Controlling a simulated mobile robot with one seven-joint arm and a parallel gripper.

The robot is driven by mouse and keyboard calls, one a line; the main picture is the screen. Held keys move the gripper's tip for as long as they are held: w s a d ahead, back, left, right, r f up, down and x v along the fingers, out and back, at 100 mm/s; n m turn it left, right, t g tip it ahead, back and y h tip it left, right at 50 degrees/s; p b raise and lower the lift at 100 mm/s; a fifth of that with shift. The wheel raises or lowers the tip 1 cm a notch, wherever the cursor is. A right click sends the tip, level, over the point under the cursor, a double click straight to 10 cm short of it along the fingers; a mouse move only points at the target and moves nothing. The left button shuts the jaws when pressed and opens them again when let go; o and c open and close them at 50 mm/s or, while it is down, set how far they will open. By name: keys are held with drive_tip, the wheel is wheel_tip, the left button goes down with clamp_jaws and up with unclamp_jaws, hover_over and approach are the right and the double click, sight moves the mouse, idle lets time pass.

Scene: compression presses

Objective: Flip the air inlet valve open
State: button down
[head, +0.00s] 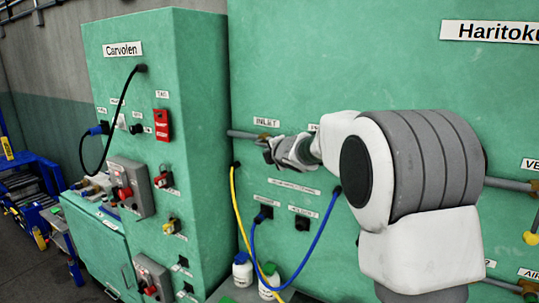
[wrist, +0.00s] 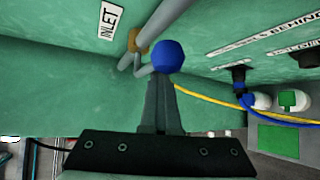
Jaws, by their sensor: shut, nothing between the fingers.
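The inlet valve is on a grey pipe (wrist: 172,22) beside the INLET label (wrist: 107,20). In the wrist view it has a brass body (wrist: 134,40) and a handle ending in a blue ball knob (wrist: 169,55). My gripper (wrist: 160,82) is shut and empty, with its fingertips right at the knob's lower edge. I cannot tell whether they touch it. In the head view my gripper (head: 270,154) is just below the INLET label (head: 266,122), and hides most of the valve.
The green Haritoku panel stands behind my arm. A yellow cable (head: 240,215) and a blue cable (head: 318,240) hang below my gripper. White bottles (head: 242,272) stand under them. The Carvolen cabinet (head: 185,70) with buttons and switches is to the left. More pipe (head: 510,184) runs right.

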wheel_tip(320, 180, down, 4)
drive_tip(key=f+b, duration=0.1)
drive_tip(key=b, duration=0.3)
drive_tip(key=s+a+r+p, duration=0.3)
drive_tip(key=s+r, duration=0.3)
drive_tip(key=r, duration=0.2)
drive_tip(key=shift+a+r, duration=0.4)
drive_tip(key=shift+a, duration=0.1)
drive_tip(key=s+d+f+m+g+h+b, duration=0.1)
drive_tip(key=s+d+f+m+g+h, duration=0.15)
drive_tip(key=s+d+m, duration=0.55)
drive_tip(key=s+d+f+m+g+h+b, duration=0.1)
drive_tip(key=s+d+m+h, duration=0.3)
drive_tip(key=s, duration=0.7)
drive_tip(key=s+f+m+g+y, duration=0.1)
drive_tip(key=s+f+m, duration=0.3)
drive_tip(key=s, duration=0.3)
drive_tip(key=s+d+f+m+g+y+b, duration=0.1)
drive_tip(key=s+f+m, duration=0.3)
drive_tip(key=s, duration=0.4)
drive_tip(key=s+f+m+g+y+b, duration=0.1)
drive_tip(key=s+f+m, duration=0.3)
drive_tip(key=s, duration=0.4)
drive_tip(key=shift+d+f+g, duration=0.3)
drive_tip(key=shift+f+g, duration=0.1)
drive_tip(key=shift+g, duration=0.45)
drive_tip(key=shift+s, duration=0.1)
